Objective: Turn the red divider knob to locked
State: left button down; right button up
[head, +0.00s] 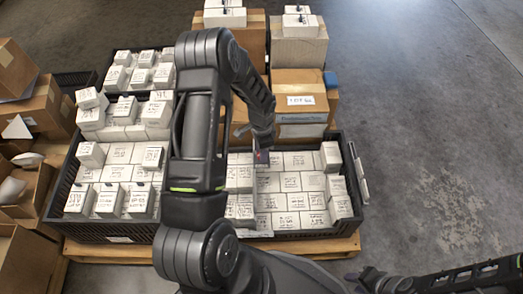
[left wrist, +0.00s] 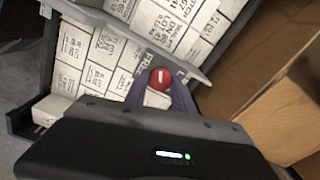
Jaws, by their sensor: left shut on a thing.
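The red divider knob (left wrist: 160,78) shows in the left wrist view as a round red disc with a pale mark. It stands by a long grey divider (left wrist: 130,36) that runs diagonally between rows of white boxes. My left gripper (left wrist: 163,90) has its fingers shut on the knob. In the head view my left gripper (head: 262,152) points down over the middle of the black crate (head: 300,229), and only a small red spot shows there. The crate's divider is mostly hidden by my arm. I cannot read whether the knob stands at locked.
White labelled boxes (head: 292,181) fill the crate on a wooden pallet (head: 330,247). Stacked brown cartons (head: 300,84) stand behind, close to my left arm. Open cartons (head: 22,185) stand at the left. The grey floor (head: 435,130) at the right is clear.

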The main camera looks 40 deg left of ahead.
pick_arm(q)
jog(key=m+p, duration=0.1)
jog(key=m, duration=0.3)
jog(key=shift+m, duration=0.3)
jog(key=m+p, duration=0.1)
jog(key=m, duration=0.2)
jog(key=shift+m, duration=0.4)
jog(key=m+p, duration=0.1)
jog(key=m, duration=0.3)
jog(key=shift+r, duration=0.1)
jog(key=shift+m+p, duration=0.55)
jog(key=shift+m, duration=1.25)
jog(key=c, duration=1.1)
grip_release()
jog(key=shift+o, duration=0.2)
